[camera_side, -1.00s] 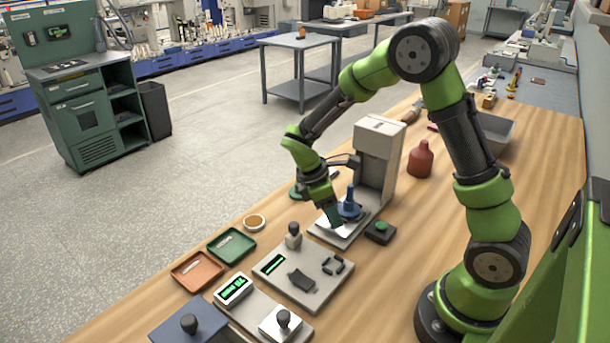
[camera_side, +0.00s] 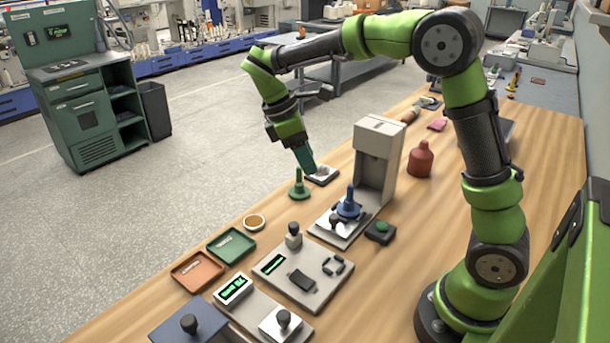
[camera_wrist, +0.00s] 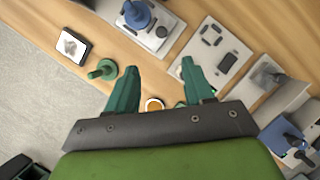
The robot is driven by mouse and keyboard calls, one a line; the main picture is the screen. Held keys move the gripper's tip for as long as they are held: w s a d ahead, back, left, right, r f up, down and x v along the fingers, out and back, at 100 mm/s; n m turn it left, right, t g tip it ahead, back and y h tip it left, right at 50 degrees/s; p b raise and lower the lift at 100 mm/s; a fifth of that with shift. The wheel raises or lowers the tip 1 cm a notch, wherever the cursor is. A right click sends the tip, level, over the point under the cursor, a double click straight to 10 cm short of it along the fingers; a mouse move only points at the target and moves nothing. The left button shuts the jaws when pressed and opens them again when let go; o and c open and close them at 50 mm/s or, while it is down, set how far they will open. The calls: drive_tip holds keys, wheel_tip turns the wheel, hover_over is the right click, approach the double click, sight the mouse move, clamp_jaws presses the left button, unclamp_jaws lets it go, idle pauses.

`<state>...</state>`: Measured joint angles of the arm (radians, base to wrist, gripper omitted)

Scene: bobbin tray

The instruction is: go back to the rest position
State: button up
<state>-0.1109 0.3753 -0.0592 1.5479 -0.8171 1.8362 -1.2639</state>
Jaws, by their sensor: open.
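My gripper (camera_side: 306,162) is in the air above the far left part of the table, near the green knobbed piece (camera_side: 299,186) and a small dark-framed pad (camera_side: 321,175). In the wrist view its two green fingers (camera_wrist: 158,82) are spread apart with nothing between them. The blue bobbin-like piece (camera_side: 349,204) stands on the base of the grey press-like station (camera_side: 378,160). It also shows in the wrist view (camera_wrist: 138,14). The green piece stands upright on the wood in the wrist view (camera_wrist: 103,70), apart from the fingers.
A green tray (camera_side: 231,258) and an orange tray (camera_side: 183,284) lie at the front left, near a small round dish (camera_side: 254,222). A grey plate (camera_side: 330,283) with small dark parts is beside them. A red bottle (camera_side: 420,159) stands right of the station.

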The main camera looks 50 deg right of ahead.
drive_tip(key=s+a+r+m+t+y, duration=0.2)
drive_tip(key=s+a+m+t, duration=0.1)
drive_tip(key=s+m+t, duration=0.2)
drive_tip(key=s+a+r+m+t+y, duration=0.2)
drive_tip(key=s+m+t, duration=0.3)
drive_tip(key=s+m, duration=0.3)
drive_tip(key=shift+s+a+r+y, duration=0.35)
drive_tip(key=shift+s+y, duration=0.25)
drive_tip(key=shift+s, duration=0.35)
